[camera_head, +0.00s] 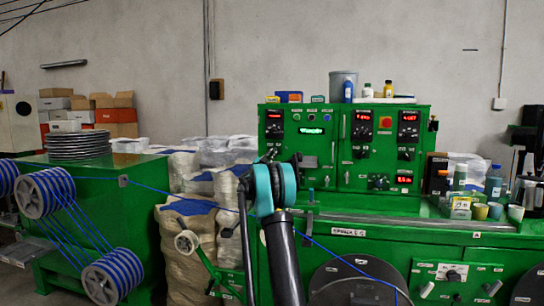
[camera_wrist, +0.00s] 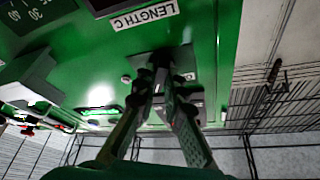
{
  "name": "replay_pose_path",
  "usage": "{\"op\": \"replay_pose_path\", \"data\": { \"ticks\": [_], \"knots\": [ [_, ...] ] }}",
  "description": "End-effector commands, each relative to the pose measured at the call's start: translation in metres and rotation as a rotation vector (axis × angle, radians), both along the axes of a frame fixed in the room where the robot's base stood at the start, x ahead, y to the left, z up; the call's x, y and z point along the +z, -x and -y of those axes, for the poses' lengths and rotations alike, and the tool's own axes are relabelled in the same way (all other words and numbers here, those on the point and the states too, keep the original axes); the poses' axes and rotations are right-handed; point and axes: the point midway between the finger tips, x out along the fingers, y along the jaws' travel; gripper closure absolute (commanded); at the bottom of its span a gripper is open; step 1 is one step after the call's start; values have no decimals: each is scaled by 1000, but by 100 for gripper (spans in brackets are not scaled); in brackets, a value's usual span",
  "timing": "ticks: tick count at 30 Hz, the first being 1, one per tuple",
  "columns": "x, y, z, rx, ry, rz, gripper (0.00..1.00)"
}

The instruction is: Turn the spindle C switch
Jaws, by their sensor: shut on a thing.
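In the wrist view my gripper (camera_wrist: 164,72) reaches a green panel (camera_wrist: 205,45). Its two fingers are close together, shut on a small switch at a dark grey plate (camera_wrist: 178,60). The fingers hide most of the switch, and I cannot read a label for it. A white label reading LENGTH C (camera_wrist: 128,18) is beside the plate. In the head view my arm stands in front of the green control cabinet (camera_head: 345,180) and hides most of the gripper.
A blue cable (camera_head: 160,188) runs from striped spools (camera_head: 45,192) at the left past my arm. Bottles and cups (camera_head: 480,210) stand on the ledge at the right. White sacks (camera_head: 188,225) stand left of the cabinet.

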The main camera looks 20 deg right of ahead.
Motion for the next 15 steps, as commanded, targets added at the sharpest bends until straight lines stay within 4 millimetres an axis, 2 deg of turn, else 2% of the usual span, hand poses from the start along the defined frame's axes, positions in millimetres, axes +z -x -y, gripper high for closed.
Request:
{"op": "replay_pose_path", "data": {
  "ticks": [15],
  "knots": [
    [0,0,0,-1,-26,18,100]
  ]
}}
